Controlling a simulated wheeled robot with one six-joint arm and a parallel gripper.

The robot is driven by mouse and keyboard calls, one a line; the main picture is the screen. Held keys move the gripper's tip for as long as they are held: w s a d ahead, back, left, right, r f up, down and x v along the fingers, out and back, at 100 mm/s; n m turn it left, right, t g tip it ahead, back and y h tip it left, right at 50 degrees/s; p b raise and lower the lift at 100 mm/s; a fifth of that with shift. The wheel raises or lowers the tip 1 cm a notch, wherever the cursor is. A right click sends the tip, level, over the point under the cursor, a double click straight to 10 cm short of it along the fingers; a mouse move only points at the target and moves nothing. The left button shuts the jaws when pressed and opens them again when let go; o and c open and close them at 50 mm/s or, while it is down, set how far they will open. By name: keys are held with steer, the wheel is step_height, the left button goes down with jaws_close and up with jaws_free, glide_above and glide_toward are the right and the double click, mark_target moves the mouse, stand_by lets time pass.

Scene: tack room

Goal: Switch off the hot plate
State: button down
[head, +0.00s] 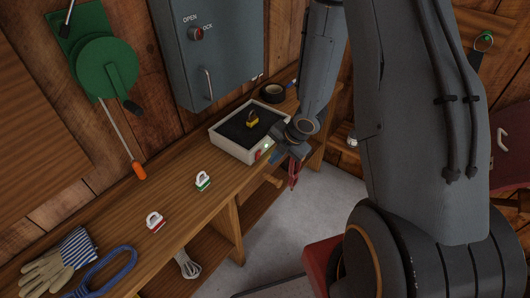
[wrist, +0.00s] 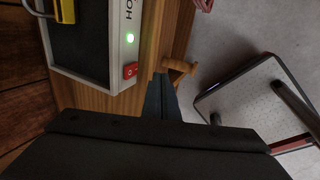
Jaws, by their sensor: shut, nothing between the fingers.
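The hot plate (head: 225,142) is a white box with a black top on the wooden bench. In the wrist view, its white front edge (wrist: 112,60) carries a lit green light (wrist: 130,38) and a red rocker switch (wrist: 131,71). The red switch also shows in the head view (head: 257,155). A yellow padlock (head: 252,121) lies on the black top. My gripper (wrist: 161,85) is shut and empty, just off the bench's front edge beside the switch, with a visible gap between them.
A wooden peg or handle (wrist: 179,66) shows beyond my fingertips. A grey cabinet (head: 222,50) hangs above. A black roll (head: 273,93) sits behind the hot plate.

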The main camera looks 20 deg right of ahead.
mark_target(259, 155)
steer(key=shift+w+a+r+p, duration=0.15)
steer(key=shift+w+a+p, duration=0.45)
steer(key=shift+w, duration=0.2)
steer(key=shift+w+a+r+p, duration=0.15)
steer(key=shift+w+a+p, duration=0.4)
steer(key=shift+w, duration=0.25)
steer(key=shift+w+a+r, duration=0.15)
steer(key=shift+w, duration=0.25)
steer(key=shift+a, duration=0.2)
steer(key=shift+r, duration=0.15)
